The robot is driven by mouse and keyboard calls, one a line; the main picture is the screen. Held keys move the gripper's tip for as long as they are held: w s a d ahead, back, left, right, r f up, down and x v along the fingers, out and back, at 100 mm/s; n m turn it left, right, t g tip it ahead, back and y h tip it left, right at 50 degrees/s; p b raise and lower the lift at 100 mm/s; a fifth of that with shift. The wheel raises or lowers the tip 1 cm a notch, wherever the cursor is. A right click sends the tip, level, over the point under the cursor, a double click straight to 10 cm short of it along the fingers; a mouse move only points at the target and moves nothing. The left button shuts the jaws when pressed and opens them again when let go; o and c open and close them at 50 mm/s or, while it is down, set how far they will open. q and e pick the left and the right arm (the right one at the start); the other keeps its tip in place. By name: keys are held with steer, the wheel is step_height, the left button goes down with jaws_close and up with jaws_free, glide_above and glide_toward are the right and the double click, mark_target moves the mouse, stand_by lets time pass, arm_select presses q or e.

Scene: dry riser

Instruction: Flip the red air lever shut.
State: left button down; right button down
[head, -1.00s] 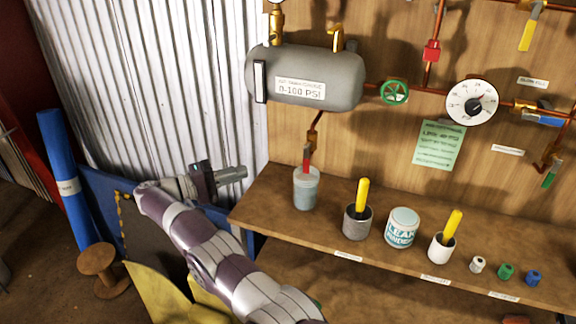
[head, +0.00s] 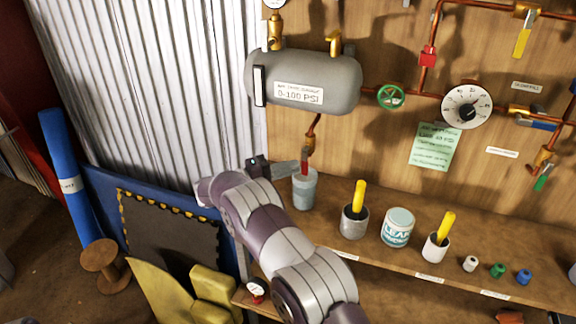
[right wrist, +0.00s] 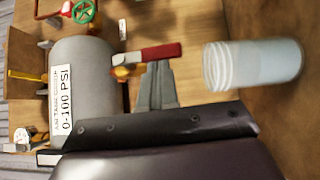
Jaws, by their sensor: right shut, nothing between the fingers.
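A red lever (head: 304,168) hangs from a brass valve (head: 309,146) below the grey tank (head: 315,90), just above a jar of bluish liquid (head: 306,190). In the right wrist view the red lever (right wrist: 160,52) points away from the tank, towards the jar (right wrist: 255,65). My right gripper (head: 298,168) is shut and empty, its tips close to the lever's left side in the head view. In the right wrist view its fingers (right wrist: 156,68) end just beside the lever; I cannot tell whether they touch. My left gripper is not in view.
The wooden shelf (head: 378,255) holds a grey cup (head: 354,223), a leak-finder tin (head: 398,228), a white cup (head: 435,247) and small caps. A green handwheel (head: 390,96) and a gauge (head: 466,104) sit on the board's copper pipes. A corrugated wall (head: 150,90) stands left.

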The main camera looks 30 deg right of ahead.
steer(key=shift+s+d+f+p, duration=0.1)
steer(key=shift+s+f+p, duration=0.05)
steer(key=shift+p, duration=0.3)
stand_by(0.5)
steer(key=s+d+r+n+h+p, duration=0.1)
steer(key=s+d+n+h+p, duration=0.2)
steer(key=s+d+p, duration=0.2)
steer(key=shift+s+n+t+p, duration=0.3)
steer(key=shift+s+t+p, duration=0.1)
steer(key=shift+s+p, duration=0.15)
stand_by(0.9)
steer(key=shift+d+r, duration=0.1)
stand_by(0.6)
steer(key=b+v, duration=0.4)
steer(key=v, duration=0.8)
steer(key=shift+a+f, duration=0.25)
steer(key=shift+a, duration=0.1)
